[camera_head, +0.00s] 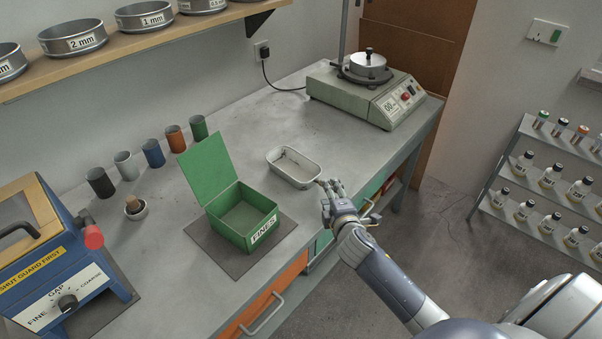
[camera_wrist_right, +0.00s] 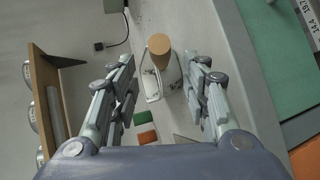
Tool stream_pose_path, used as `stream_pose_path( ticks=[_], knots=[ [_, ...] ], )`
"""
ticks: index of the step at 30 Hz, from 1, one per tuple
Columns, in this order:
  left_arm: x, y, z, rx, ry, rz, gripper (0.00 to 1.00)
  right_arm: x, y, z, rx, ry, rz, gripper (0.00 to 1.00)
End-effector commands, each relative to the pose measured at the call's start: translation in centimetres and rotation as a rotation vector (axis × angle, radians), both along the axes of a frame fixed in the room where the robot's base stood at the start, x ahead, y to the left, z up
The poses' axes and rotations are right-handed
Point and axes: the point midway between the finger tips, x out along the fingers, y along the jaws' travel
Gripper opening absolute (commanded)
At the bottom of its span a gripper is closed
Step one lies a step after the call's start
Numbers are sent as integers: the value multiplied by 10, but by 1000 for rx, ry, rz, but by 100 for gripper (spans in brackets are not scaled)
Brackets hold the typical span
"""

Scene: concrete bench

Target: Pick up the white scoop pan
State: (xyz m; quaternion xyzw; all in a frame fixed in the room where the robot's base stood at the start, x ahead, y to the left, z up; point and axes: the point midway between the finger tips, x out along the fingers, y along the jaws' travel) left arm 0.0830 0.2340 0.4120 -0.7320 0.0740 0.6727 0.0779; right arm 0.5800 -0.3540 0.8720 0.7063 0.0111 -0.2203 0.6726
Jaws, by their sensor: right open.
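The white scoop pan (camera_head: 294,169) is a shallow, rounded oblong tray lying on the grey bench, right of the green box. My right gripper (camera_head: 330,188) is at its near right end, close to the bench's front edge. In the right wrist view the open fingers (camera_wrist_right: 161,72) stand on either side of the white pan (camera_wrist_right: 171,77). A tan, round-ended cylinder (camera_wrist_right: 159,44), seen nearly end-on, rises from it between the fingers and looks like its handle. I cannot tell whether the fingers touch anything. My left gripper is out of view.
An open green box (camera_head: 243,215) labelled FINES sits on a dark mat (camera_head: 231,262) left of the pan. A sieve shaker (camera_head: 377,97) stands behind right, a blue machine (camera_head: 62,262) at left. Several small cups line the wall. Bench around the pan is clear.

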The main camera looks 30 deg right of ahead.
Motion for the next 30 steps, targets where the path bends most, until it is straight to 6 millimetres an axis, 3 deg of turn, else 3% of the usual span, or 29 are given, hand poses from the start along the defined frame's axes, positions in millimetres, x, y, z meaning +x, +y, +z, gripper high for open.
stream_pose_path(
  ticks=[15,25,30],
  knots=[
    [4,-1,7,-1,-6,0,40,45,-13,-18,2,-1,-1,43],
    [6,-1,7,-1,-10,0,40,49,-14,-20,2,-1,0,43],
    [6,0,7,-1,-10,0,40,49,-14,-20,2,0,0,4]
  ],
)
